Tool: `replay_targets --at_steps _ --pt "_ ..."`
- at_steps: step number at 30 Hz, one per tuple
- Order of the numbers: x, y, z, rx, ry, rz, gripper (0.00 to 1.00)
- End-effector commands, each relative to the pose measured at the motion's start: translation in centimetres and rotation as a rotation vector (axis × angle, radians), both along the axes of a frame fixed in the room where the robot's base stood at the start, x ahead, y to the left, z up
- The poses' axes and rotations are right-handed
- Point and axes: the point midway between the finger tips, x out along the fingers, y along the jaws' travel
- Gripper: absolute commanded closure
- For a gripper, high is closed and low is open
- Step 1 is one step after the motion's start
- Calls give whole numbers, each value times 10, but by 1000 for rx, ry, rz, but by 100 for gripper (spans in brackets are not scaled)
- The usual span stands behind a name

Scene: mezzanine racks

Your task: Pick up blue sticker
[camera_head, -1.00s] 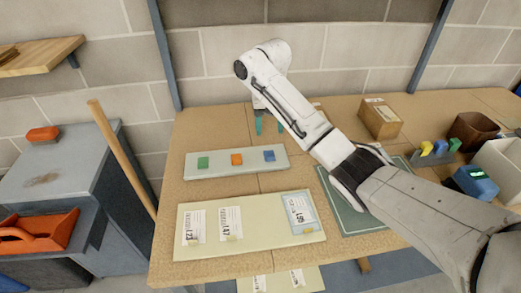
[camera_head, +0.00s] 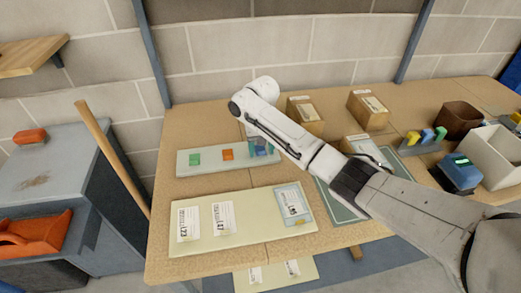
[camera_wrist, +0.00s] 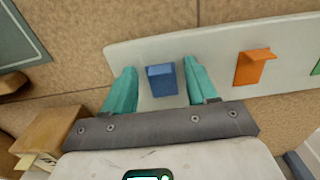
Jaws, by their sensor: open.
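The blue sticker (camera_wrist: 161,80) is a small blue block-like piece on a pale strip (camera_wrist: 219,66) that lies on the table. In the wrist view it sits between the two teal fingers of my gripper (camera_wrist: 160,82), which are open with a gap on each side of it. In the head view the gripper (camera_head: 262,150) is over the right end of the strip (camera_head: 213,167), and the blue sticker is largely hidden there. An orange sticker (camera_wrist: 254,66) and a green sticker (camera_head: 194,159) are on the same strip, to the left in the head view.
A cream board (camera_head: 250,222) with white labels lies in front of the strip. Cardboard boxes (camera_head: 305,118) stand behind my arm. At the right are a brown bin (camera_head: 458,120), a white bin (camera_head: 495,160) and a blue device (camera_head: 459,173). A wooden pole (camera_head: 110,155) leans at the table's left.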

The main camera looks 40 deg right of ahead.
Motion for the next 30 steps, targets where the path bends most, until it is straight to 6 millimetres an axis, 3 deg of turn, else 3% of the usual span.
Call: replay_targets --at_steps 5,19,30 --pt "0 0 0 0 0 0 43" --pt "0 0 0 0 0 0 88" --pt "0 0 2 -1 -1 0 89"
